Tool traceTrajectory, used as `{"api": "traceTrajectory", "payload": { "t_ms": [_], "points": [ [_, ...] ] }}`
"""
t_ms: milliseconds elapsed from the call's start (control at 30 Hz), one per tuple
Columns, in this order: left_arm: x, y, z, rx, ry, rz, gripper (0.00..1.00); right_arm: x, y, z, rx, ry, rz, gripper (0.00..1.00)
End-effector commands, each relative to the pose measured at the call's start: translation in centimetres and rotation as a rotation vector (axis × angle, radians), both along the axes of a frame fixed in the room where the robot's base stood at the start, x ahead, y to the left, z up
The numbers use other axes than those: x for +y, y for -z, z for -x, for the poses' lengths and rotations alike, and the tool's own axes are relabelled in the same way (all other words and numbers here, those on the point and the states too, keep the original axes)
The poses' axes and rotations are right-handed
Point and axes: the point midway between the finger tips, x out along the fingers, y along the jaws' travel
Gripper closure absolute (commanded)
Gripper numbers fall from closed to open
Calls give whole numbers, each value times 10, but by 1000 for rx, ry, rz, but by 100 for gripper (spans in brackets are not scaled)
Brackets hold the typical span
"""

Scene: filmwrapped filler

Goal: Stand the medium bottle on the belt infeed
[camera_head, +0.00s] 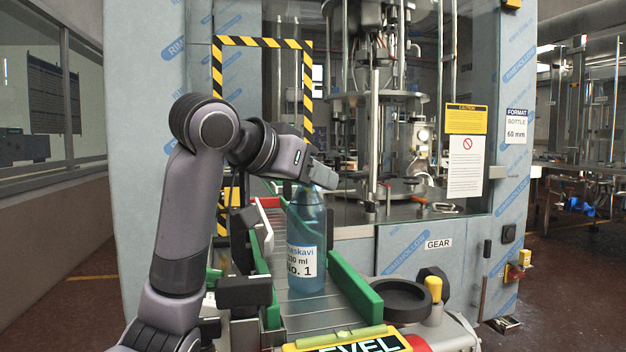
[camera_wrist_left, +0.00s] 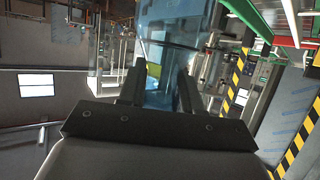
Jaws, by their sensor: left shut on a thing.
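The blue translucent bottle (camera_head: 307,224) stands upright over the belt infeed (camera_head: 300,312), between the green guide rails. Its white label reads "No. 1". Its base appears at belt level, but I cannot tell whether it touches. My left gripper (camera_head: 320,178) is shut on the bottle near its top, coming in from the upper left. In the left wrist view the bottle (camera_wrist_left: 172,50) shows between the two dark fingers (camera_wrist_left: 158,90). The bottle's neck is partly hidden by the gripper. My right gripper is out of view.
A green guide rail (camera_head: 354,286) runs right of the bottle. A black round dish (camera_head: 394,299) and a yellow knob (camera_head: 433,287) are further right. The filler machine (camera_head: 430,262) rises behind. Bare belt lies in front of the bottle.

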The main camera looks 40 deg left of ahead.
Motion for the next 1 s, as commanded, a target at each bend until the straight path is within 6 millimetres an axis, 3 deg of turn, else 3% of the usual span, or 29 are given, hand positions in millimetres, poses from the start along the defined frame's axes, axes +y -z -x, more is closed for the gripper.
{"api": "traceTrajectory", "payload": {
  "t_ms": [267, 300, 367, 400, 767, 1000],
  "points": [
    [0, 2, 0, -1, 0, 0, 100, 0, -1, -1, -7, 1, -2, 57],
    [0, 2, 0, -1, 0, 0, 63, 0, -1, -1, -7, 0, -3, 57],
    [0, 1, 0, -1, 0, 0, 44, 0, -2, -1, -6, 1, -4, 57],
    [0, 2, 0, -1, 0, 0, 41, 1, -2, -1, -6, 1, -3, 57],
    [0, -3, 2, -2, -1, 0, 41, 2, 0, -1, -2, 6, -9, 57],
    [6, -21, 42, -8, -2, -1, 41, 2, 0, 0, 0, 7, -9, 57]
  ]
}}
